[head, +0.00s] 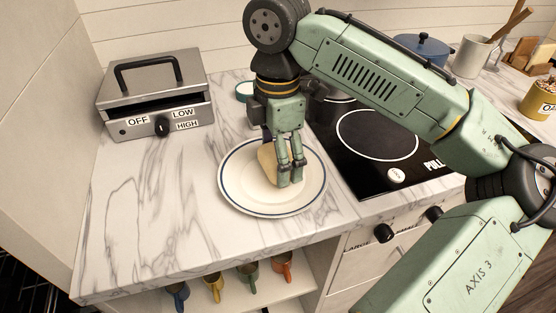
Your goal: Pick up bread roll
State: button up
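The bread roll (267,162), tan and partly hidden, is at the middle of a white plate (238,194) with a dark blue rim line. My gripper (290,178) points down over the plate, its green fingers right against or just in front of the roll in this view. The fingers cover the roll's right side. A dark part of the gripper shows above the roll's left side. Contact is hidden, so I cannot tell whether the fingers are closed on the roll.
A grey press grill (155,100) stands at the back left. A black cooktop (377,135) with a pan is right of the plate. Several mugs (213,287) sit on a shelf below the counter. The marble counter (150,200) left of the plate is clear.

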jog(key=shift+s+d+r+b, duration=0.1)
jog(key=shift+s+r+b, duration=0.1)
jog(key=shift+r, duration=0.3)
jog(key=shift+s+d+r+b, duration=0.1)
jog(key=shift+r+b, duration=0.05)
jog(key=shift+r, duration=0.35)
jog(key=s+d+r+b, duration=0.1)
jog(key=s+d, duration=0.7)
jog(key=s, duration=0.5)
jog(key=shift+r+b, duration=0.25)
jog(key=shift+b, duration=0.15)
